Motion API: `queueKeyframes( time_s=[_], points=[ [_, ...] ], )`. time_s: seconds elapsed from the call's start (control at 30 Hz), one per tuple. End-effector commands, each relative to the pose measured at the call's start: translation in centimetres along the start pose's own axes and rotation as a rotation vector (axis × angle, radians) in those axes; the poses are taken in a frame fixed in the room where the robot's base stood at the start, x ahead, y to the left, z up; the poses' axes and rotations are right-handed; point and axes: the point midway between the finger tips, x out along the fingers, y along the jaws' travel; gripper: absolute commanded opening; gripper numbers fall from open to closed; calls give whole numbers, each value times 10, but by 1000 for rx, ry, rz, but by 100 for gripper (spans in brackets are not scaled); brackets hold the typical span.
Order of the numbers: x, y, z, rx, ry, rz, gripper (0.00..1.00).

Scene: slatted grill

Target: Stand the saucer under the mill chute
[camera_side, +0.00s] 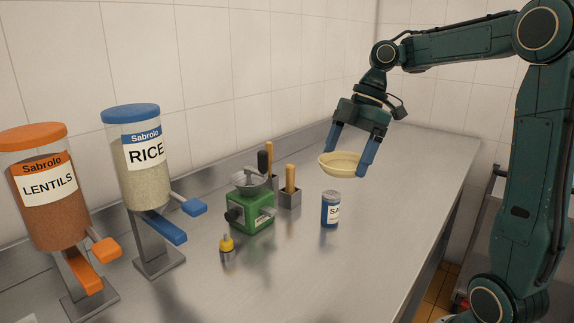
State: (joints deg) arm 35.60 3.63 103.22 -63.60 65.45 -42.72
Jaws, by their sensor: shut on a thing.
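My gripper (347,160) is shut on a shallow cream saucer (341,168). It grips the saucer by its sides, with a blue finger at either side, and holds it level above the metal counter. The green mill (251,212) stands on the counter to the left of the saucer, with a metal hopper bowl on top and a pale label on its front. A dark round part sticks out at the mill's left front. I cannot tell clearly which part is the chute.
A blue salt tin (330,210) stands below the saucer. Two holders with handled tools (290,192) stand behind the mill. A small yellow-topped item (227,248) stands in front of it. Rice (146,163) and lentils (47,201) dispensers stand left. The counter's right side (420,180) is clear.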

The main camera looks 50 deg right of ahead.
Motion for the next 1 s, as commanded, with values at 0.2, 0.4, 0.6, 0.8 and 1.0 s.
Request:
queueKeyframes(
  time_s=[0.2, 0.4, 0.6, 0.8, 1.0],
  points=[
    [0, 0, 0, 0, 0, 0, 60],
    [4, 1, -1, 4, 2, 2, 60],
    [16, 4, -1, 26, 1, 9, 60],
    [43, 10, 0, 73, 1, 28, 60],
    [87, 17, 10, 160, -1, 60, 60]
  ],
)
